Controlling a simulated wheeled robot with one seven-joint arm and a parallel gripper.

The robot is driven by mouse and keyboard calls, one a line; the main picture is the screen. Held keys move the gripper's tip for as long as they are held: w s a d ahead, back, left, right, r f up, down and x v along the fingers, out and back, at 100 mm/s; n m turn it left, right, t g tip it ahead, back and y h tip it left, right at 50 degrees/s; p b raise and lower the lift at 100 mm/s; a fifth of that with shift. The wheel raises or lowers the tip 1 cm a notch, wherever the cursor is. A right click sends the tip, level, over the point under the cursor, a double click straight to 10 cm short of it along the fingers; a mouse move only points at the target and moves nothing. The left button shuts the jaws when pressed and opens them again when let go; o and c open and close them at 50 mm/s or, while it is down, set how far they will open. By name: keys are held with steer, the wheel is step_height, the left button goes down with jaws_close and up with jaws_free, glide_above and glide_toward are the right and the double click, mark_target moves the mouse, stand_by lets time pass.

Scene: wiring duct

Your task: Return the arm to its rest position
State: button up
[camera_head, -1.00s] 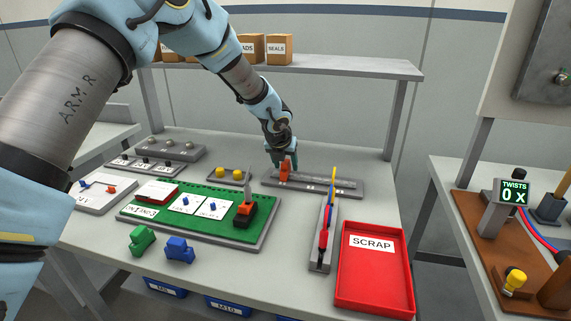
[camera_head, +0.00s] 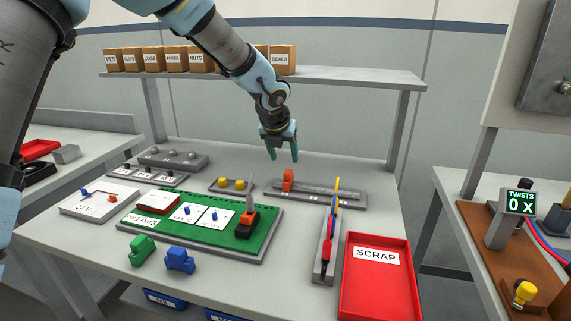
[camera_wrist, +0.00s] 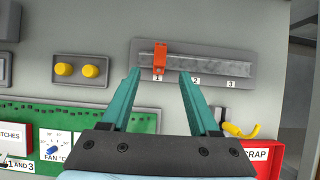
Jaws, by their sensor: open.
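My gripper (camera_head: 282,157) is open and empty. It hangs in the air above the back of the table, over the grey duct rail (camera_head: 335,193). In the wrist view its two teal fingers (camera_wrist: 160,95) are spread apart with nothing between them. An orange clip (camera_head: 288,180) sits on the left end of the rail near the mark 1. In the wrist view the clip (camera_wrist: 160,60) lies beyond the fingertips and does not touch them.
A shelf (camera_head: 340,77) with labelled boxes stands behind the arm. The green board (camera_head: 170,222), a red scrap tray (camera_head: 378,300), a narrow tool holder (camera_head: 324,262) and blue and green blocks (camera_head: 180,260) occupy the table. A twist counter (camera_head: 519,202) stands on the right bench.

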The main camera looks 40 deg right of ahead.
steer(key=shift+s+a+r, duration=0.1)
steer(key=shift+r, duration=0.1)
stand_by(0.5)
steer(key=w+a+n+y, duration=0.1)
steer(key=w+a+n, duration=0.2)
steer(key=a+n, duration=0.55)
steer(key=w+a+n+y, duration=0.2)
steer(key=w+a+n, duration=0.3)
steer(key=a, duration=0.7)
steer(key=w+a+n+y, duration=0.1)
steer(key=w+a+n, duration=0.1)
steer(key=a+n, duration=0.7)
steer(key=s+a+n, duration=0.4)
steer(key=a+n, duration=0.8)
steer(key=s+a+f+n+g, duration=0.1)
steer(key=s+a+n, duration=0.4)
steer(key=a+n, duration=0.7)
steer(key=shift+s+a+f+g+y, duration=0.3)
steer(key=shift+a+y, duration=0.1)
steer(key=shift+a, duration=0.15)
